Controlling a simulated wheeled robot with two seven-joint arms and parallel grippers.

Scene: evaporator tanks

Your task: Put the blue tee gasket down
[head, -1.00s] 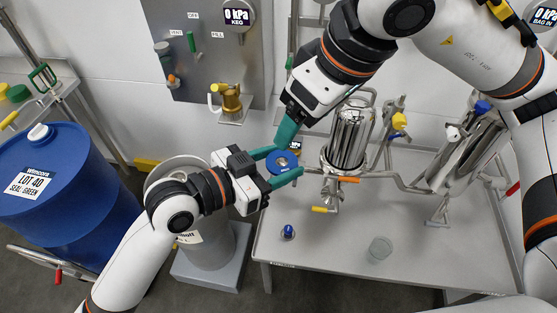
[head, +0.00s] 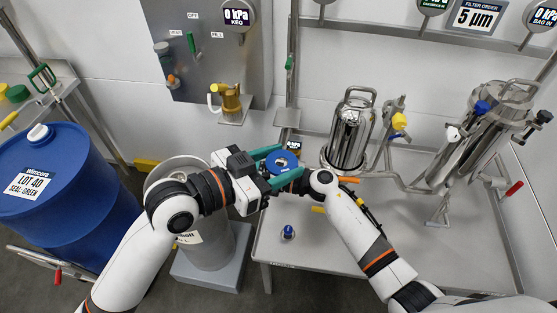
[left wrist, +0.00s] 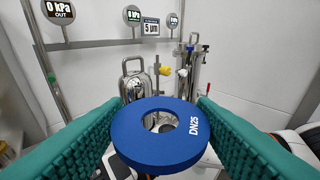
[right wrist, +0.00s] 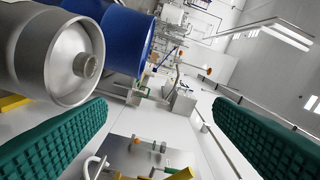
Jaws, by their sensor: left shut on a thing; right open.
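The blue tee gasket (head: 276,166) is a flat ring with a centre hole. In the left wrist view the gasket (left wrist: 135,142) carries the white mark DN25. My left gripper (head: 288,164) is shut on it, with a green finger at each side, and holds it near the table's left end. My right gripper (right wrist: 160,105) is open and empty in the right wrist view. In the head view the right wrist is beside the left fingers, and its own fingers cannot be made out.
A steel table (head: 335,255) holds a small blue-topped part (head: 288,233) and a steel filter housing (head: 349,135). A second, tilted housing (head: 480,140) stands at right. A brass valve (head: 231,100) is on the wall panel. A keg (head: 207,245) and blue drum (head: 65,190) stand left.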

